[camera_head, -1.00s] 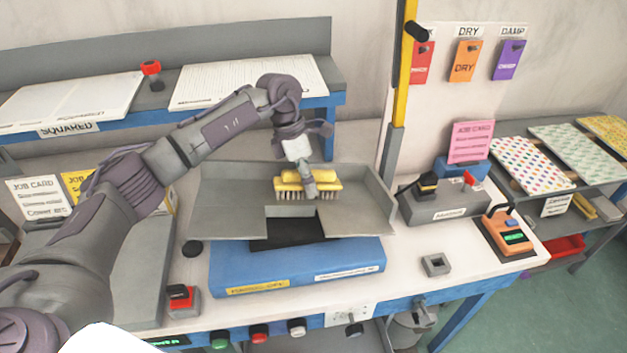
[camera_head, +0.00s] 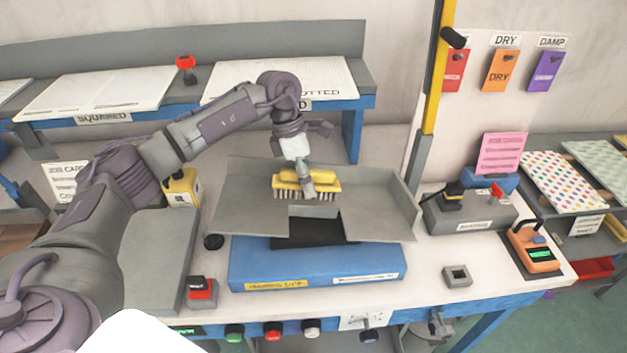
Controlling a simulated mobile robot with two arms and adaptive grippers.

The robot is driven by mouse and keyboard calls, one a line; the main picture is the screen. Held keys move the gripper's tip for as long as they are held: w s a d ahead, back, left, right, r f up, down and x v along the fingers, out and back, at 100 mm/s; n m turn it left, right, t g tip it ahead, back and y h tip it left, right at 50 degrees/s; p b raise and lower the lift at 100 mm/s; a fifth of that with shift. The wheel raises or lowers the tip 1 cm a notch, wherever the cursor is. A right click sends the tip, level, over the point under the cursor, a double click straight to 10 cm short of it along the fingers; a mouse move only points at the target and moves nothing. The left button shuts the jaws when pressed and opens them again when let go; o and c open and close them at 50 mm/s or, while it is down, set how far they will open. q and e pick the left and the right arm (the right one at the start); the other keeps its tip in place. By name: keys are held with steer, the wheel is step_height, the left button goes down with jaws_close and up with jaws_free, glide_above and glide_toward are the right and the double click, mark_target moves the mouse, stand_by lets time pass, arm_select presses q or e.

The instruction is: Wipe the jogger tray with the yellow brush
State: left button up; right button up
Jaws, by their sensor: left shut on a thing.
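The yellow brush (camera_head: 290,189) has a yellow back and pale bristles pointing down. My left gripper (camera_head: 306,183) is shut on it from above. The brush is over the grey jogger tray (camera_head: 377,197), left of its middle, with the bristles at the tray's surface; I cannot tell if they touch. The tray has raised walls at the back and right and a notch at the front, and it sits on a blue base (camera_head: 318,265). My right gripper is not in view.
A grey block with a red button (camera_head: 201,290) stands at the front left. A yellow post (camera_head: 437,70) rises behind the tray's right side. A control box (camera_head: 470,212) and an orange device (camera_head: 533,247) stand to the right. A shelf with paper stacks (camera_head: 100,90) runs behind.

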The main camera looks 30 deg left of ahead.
mark_target(279, 179)
arm_select(q)
steer(key=shift+s+a+r, duration=0.2)
steer(key=shift+s+a, duration=0.35)
steer(key=shift+a, duration=0.4)
steer(key=shift+s+a+r, duration=0.2)
steer(key=shift+s+a, duration=0.3)
steer(key=shift+a, duration=0.5)
steer(key=shift+s+a+r, duration=0.2)
steer(key=shift+s+a, duration=0.35)
steer(key=shift+a, duration=0.4)
steer(key=shift+w+d, duration=0.1)
steer(key=shift+r, duration=0.1)
steer(key=shift+w+r+p, duration=0.25)
steer(key=shift+r+p, duration=0.35)
steer(key=shift+r, duration=0.35)
steer(key=shift+w+r+p, duration=0.3)
steer(key=shift+r+p, duration=0.25)
steer(key=shift+r, duration=0.35)
steer(key=shift+w+r+p, duration=0.25)
steer(key=shift+r+p, duration=0.35)
steer(key=shift+r, duration=0.35)
steer(key=r+p, duration=0.2)
steer(key=r, duration=0.1)
steer(key=shift+w+d, duration=0.1)
steer(key=shift+w, duration=0.3)
steer(key=shift+f, duration=0.1)
